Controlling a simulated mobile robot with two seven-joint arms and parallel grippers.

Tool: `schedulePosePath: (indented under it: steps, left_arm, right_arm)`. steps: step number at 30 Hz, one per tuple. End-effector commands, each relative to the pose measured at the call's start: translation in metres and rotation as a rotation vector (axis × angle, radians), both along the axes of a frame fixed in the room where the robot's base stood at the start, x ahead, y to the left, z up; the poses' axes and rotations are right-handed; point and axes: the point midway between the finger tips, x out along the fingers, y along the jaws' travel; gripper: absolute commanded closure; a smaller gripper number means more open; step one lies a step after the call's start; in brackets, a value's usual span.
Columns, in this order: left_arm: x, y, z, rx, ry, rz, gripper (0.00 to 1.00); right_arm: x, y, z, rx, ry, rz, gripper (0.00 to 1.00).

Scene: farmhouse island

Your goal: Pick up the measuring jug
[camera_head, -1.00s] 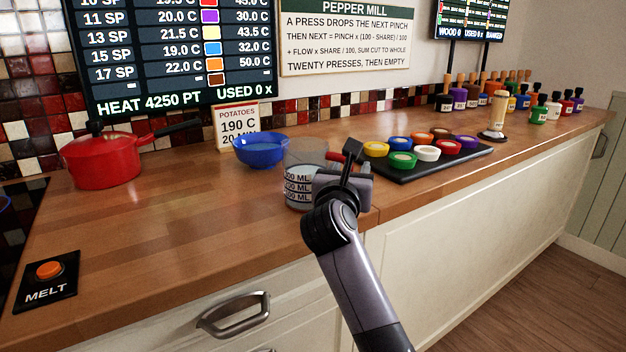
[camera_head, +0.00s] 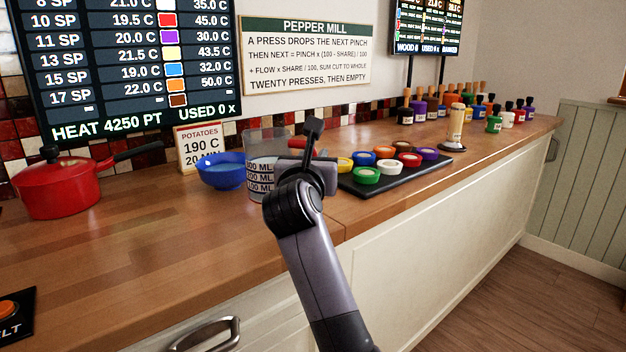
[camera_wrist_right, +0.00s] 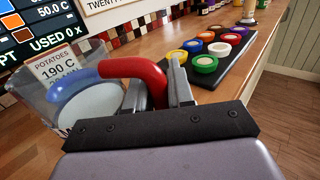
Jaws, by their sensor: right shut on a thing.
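The measuring jug (camera_head: 260,180) is clear, with white ML bands and a red handle. It stands near the counter's front edge in the head view, seemingly a little above the top. My right gripper (camera_head: 300,163) is at its right side, shut on the red handle. In the right wrist view the handle (camera_wrist_right: 133,68) runs down between the two fingers, and the jug's clear wall shows at left. The jug's base is partly hidden by my arm. My left gripper is not in view.
A blue bowl (camera_head: 220,173) is close at the jug's left. A black tray (camera_head: 372,189) with several coloured tubs is at its right. A red pot (camera_head: 57,190) and a potatoes card (camera_head: 200,148) stand farther left.

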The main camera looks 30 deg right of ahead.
Motion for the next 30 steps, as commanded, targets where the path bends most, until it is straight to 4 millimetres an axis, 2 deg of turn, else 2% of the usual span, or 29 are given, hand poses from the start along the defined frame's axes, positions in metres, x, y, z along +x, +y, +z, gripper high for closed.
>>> schedulePosePath:
  steps: [1,6,13,21,30]
  left_arm:
    - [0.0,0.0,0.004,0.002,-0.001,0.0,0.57]
    - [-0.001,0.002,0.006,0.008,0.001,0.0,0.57]
    - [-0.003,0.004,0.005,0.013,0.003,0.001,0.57]
    - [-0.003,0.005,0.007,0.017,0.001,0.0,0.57]
    - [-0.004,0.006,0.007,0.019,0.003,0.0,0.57]
  right_arm:
    - [0.0,0.001,0.024,0.003,-0.015,0.002,1.0]
    - [0.0,0.0,0.071,0.003,-0.013,0.001,1.0]
    - [-0.001,0.0,0.116,0.001,-0.009,0.001,1.0]
    - [0.0,0.0,0.138,-0.001,-0.006,0.0,1.0]
    - [0.0,0.0,0.14,-0.001,-0.005,0.0,1.0]
